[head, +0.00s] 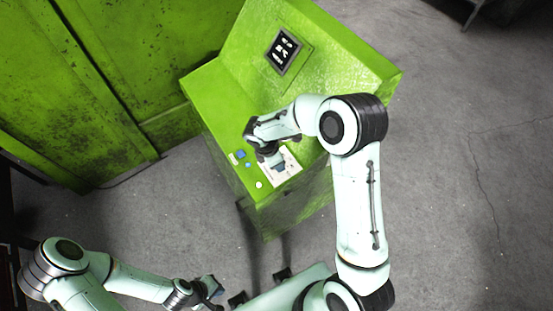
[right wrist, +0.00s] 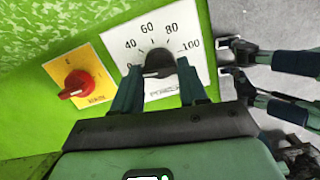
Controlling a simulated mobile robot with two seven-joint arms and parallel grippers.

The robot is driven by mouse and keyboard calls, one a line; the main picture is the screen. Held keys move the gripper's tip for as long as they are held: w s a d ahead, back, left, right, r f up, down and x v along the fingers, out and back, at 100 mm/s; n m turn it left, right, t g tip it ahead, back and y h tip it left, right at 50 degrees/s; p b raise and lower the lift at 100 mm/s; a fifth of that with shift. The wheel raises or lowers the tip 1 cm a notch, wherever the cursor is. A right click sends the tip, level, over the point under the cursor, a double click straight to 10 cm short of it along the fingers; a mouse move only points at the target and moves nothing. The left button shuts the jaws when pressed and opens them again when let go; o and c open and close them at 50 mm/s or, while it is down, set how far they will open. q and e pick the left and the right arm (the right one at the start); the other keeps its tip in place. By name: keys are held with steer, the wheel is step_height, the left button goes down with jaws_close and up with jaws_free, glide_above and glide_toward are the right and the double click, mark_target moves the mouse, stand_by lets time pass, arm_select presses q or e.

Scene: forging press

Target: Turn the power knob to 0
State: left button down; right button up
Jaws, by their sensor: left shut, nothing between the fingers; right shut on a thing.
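The power knob (right wrist: 158,62) is black and sits on a white dial plate (right wrist: 200,45) marked up to 100 in the right wrist view. My right gripper (right wrist: 159,70) is shut on the knob, one finger on each side. The fingers cover part of the scale's low end, and I cannot read the knob's exact setting. In the head view the right gripper (head: 266,150) reaches down to the green console's panel, and its hand hides the knob. My left gripper (head: 216,288) is shut and empty at the bottom, away from the console.
A red switch (right wrist: 77,84) on a yellow plate (right wrist: 57,70) sits left of the dial. The green console (head: 215,95) carries a small screen (head: 284,50) and a blue button (head: 241,153). A green metal wall (head: 50,90) stands at left. Grey floor (head: 455,130) is clear at right.

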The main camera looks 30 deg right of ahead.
stand_by(0.3)
steer(key=o, duration=1.1)
steer(key=shift+c, duration=0.2)
steer(key=shift+r, duration=0.1)
arm_select(q)
steer(key=shift+w+r+p, duration=0.55)
steer(key=shift+w+r, duration=0.05)
steer(key=shift+r, duration=0.1)
arm_select(e)
steer(key=v, duration=1.3)
arm_select(q)
steer(key=shift+s, duration=0.1)
